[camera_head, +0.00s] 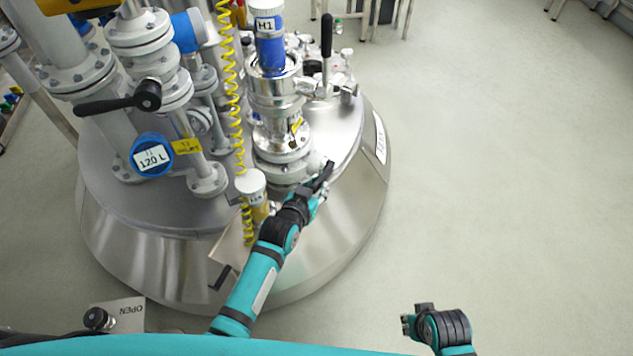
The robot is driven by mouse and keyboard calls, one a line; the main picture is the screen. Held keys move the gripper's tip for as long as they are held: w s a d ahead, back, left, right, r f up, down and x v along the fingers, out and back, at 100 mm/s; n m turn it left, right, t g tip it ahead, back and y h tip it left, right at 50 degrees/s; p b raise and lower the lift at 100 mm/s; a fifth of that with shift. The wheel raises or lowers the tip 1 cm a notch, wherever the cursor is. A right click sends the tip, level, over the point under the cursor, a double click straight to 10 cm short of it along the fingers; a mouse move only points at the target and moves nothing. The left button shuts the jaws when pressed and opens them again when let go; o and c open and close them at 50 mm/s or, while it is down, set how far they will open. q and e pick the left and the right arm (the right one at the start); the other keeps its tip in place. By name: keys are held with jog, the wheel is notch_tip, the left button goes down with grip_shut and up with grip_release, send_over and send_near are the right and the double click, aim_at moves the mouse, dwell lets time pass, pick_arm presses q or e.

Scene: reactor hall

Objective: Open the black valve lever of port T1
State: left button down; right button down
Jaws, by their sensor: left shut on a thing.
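My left gripper (317,187) reaches over the near right part of the steel reactor lid. It is shut on a slim black lever (326,170), whose far end sticks out past the fingers. The fingers hide the rest of this lever, and I cannot read a port label beside it. Another black lever (326,36) stands upright farther back. A third black lever (105,104) lies roughly level on the pipework at the left. My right gripper (414,318) is low at the right, away from the reactor; its fingers are too small to judge.
A blue-capped column marked H1 (270,42), a yellow coiled hose (235,100) and a white-capped fitting (252,186) crowd the lid near my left arm. A blue 120 L gauge (152,156) is at the left. The floor (500,180) at the right is clear.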

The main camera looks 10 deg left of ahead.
pick_arm(q)
jog(key=shift+w+r+g+p, duration=0.2)
jog(key=shift+r+g+p, duration=0.15)
jog(key=shift+p, duration=0.4)
jog(key=c, duration=1.3)
grip_release()
pick_arm(e)
notch_tip(320, 180, down, 7)
jog(key=s, duration=0.2)
jog(key=shift+d+r, duration=0.1)
pick_arm(q)
jog(key=shift+s+a+r, duration=0.1)
jog(key=shift+s, duration=0.45)
jog(key=v, duration=1.1)
jog(key=shift+r, duration=0.1)
pick_arm(e)
jog(key=shift+s, duration=0.1)
